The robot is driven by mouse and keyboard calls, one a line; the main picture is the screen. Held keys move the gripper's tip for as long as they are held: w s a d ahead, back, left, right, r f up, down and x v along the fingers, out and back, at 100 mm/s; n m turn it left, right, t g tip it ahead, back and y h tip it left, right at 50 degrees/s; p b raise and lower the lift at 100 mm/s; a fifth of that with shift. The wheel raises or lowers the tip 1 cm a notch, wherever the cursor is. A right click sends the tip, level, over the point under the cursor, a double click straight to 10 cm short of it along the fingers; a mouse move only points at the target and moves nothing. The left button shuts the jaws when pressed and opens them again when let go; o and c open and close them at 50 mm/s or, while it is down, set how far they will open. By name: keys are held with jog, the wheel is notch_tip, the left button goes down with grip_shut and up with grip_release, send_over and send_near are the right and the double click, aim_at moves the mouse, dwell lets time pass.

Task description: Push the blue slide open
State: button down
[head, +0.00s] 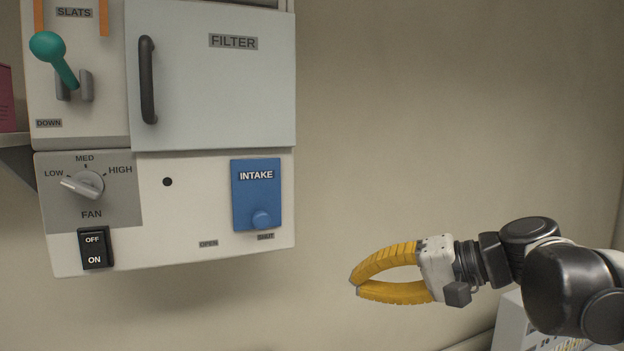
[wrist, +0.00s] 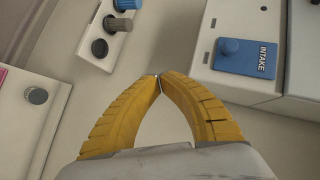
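The blue slide (head: 245,190) is a plate marked INTAKE on the lower right of the white wall panel, with a round blue knob (head: 262,219) near its bottom. It sits above the SHUT label (head: 265,236); the OPEN label (head: 208,243) is to its left. The slide also shows in the wrist view (wrist: 248,66), at upper right. My gripper (head: 354,283) is right of and lower than the slide, apart from it. Its yellow fingertips meet in the wrist view (wrist: 158,77), with nothing between them.
The panel also carries a FAN dial (head: 86,184), an OFF/ON switch (head: 95,248), a teal-knobbed SLATS lever (head: 54,60) and a FILTER door (head: 212,90) with a black handle. Bare wall lies right of the panel. A pale box (head: 512,322) stands at lower right.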

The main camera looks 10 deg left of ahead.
jog(key=w+a+r+y+p, duration=0.1)
jog(key=w+r+y+p, duration=0.1)
jog(key=r, duration=1)
jog(key=w+p, duration=0.1)
jog(key=p, duration=0.1)
jog(key=shift+w+r+g+y+p, duration=0.2)
jog(key=shift+g+y+p, duration=0.1)
jog(key=shift+y, duration=0.1)
jog(key=shift+a, duration=0.25)
jog(key=p, duration=0.3)
send_near(271, 214)
jog(key=w+a, duration=0.1)
jog(key=a, duration=0.1)
jog(key=w+a, duration=0.1)
jog(key=a, duration=0.1)
jog(key=shift+w, duration=0.2)
jog(key=shift+s+a+f, duration=0.45)
jog(key=shift+s+a, duration=0.15)
jog(key=shift+a, duration=0.25)
jog(key=shift+s+a+f+p, duration=0.1)
jog(key=shift+s+a+p, duration=0.2)
jog(key=shift+s+a, duration=0.15)
jog(key=shift+w+f, duration=0.1)
jog(key=shift+w, duration=0.05)
